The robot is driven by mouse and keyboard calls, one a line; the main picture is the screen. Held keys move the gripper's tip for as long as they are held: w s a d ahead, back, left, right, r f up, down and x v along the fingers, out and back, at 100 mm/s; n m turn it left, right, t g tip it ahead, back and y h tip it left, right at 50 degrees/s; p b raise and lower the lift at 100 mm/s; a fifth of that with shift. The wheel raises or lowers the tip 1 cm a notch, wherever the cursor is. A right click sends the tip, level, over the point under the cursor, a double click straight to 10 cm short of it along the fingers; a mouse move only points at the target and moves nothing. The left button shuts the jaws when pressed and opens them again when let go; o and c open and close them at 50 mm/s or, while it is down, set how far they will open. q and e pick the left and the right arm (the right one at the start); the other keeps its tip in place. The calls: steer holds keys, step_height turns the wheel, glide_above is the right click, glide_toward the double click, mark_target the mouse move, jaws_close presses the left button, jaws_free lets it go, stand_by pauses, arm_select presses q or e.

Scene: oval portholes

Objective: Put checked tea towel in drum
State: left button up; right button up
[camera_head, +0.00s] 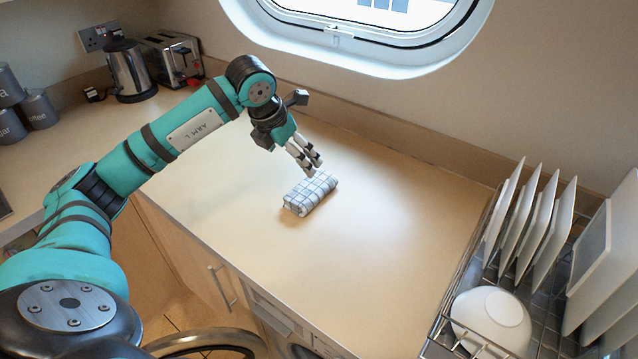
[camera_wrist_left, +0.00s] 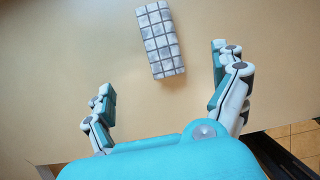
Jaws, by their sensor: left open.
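The checked tea towel (camera_head: 311,193) is a folded white-and-grey bundle lying on the worktop. It also shows in the left wrist view (camera_wrist_left: 160,40), beyond the fingers and apart from them. My left gripper (camera_head: 311,166) is open and empty, just above and behind the towel in the head view; its spread fingers (camera_wrist_left: 165,85) also show in the wrist view. The washing machine (camera_head: 290,325) is under the worktop at the bottom edge, with a round door ring (camera_head: 205,337) standing out to its left. The drum's inside is hidden. My right gripper is not in view.
A dish rack (camera_head: 465,275) with upright plates (camera_head: 528,225) and a white bowl (camera_head: 490,318) stands at the right. A kettle (camera_head: 130,72), toaster (camera_head: 172,58) and grey canisters (camera_head: 38,110) stand at the back left. The worktop around the towel is clear.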

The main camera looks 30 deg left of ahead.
arm_select(q)
steer(key=p, duration=0.2)
glide_toward(310, 187)
steer(key=shift+s+d+f, duration=0.1)
steer(key=shift+s+f, duration=0.2)
steer(key=shift+f, duration=0.45)
steer(key=p+x, duration=0.1)
steer(key=x, duration=0.2)
steer(key=shift+w, duration=0.15)
steer(key=shift+p+x, duration=0.35)
steer(key=shift+x, duration=0.45)
steer(key=p+x, duration=0.1)
steer(key=x, duration=0.1)
steer(key=p+x, duration=0.1)
steer(key=x, duration=0.1)
steer(key=shift+w, duration=0.4)
steer(key=shift+f, duration=0.2)
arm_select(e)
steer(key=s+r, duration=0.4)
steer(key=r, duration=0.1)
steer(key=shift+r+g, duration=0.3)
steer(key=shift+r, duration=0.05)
arm_select(q)
steer(key=shift+c, duration=0.4)
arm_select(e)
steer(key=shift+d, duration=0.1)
arm_select(q)
steer(key=c, duration=1.3)
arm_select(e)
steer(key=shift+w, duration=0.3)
